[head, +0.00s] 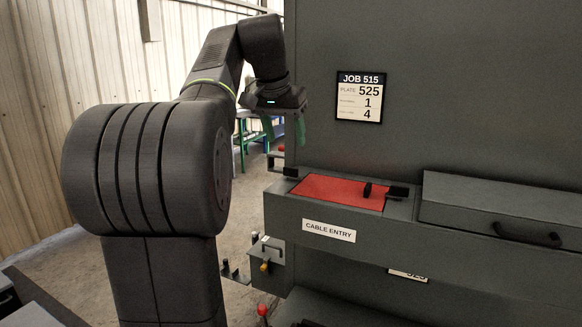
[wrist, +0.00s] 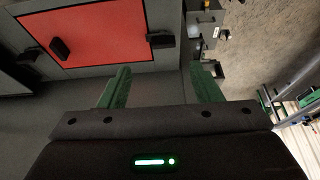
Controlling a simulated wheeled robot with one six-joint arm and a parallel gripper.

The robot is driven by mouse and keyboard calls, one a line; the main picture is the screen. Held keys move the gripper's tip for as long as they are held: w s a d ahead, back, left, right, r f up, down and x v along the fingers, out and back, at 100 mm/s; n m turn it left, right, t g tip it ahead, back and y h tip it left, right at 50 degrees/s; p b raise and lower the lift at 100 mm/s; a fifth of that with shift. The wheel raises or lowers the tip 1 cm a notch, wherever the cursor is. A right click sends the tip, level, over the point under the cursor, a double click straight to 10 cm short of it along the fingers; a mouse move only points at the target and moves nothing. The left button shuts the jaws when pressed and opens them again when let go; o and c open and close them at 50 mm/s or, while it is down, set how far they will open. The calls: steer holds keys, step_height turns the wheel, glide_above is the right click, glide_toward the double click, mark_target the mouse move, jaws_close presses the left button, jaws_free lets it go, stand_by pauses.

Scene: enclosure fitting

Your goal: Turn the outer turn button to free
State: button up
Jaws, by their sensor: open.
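A red plate (head: 335,190) lies in the grey cable entry ledge; it also shows in the wrist view (wrist: 95,30). A dark turn button (head: 291,171) sits at its left end in the head view, and at its right edge in the wrist view (wrist: 160,41), where it seems to lie across the edge. Another turn button (head: 398,191) sits at the opposite end, also in the wrist view (wrist: 30,54). A black knob (head: 367,190) stands on the plate. My gripper (head: 284,126) is open and empty above the ledge's left end; its green fingers show in the wrist view (wrist: 160,86).
A tall grey panel with a job sign (head: 360,97) rises behind the ledge. A small bracket with a latch (head: 266,256) hangs below the ledge's left end.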

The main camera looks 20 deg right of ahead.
mark_target(291, 168)
steer(key=x, duration=0.9)
steer(key=shift+w+f, duration=0.3)
steer(key=shift+c, duration=0.5)
steer(key=c, duration=0.9)
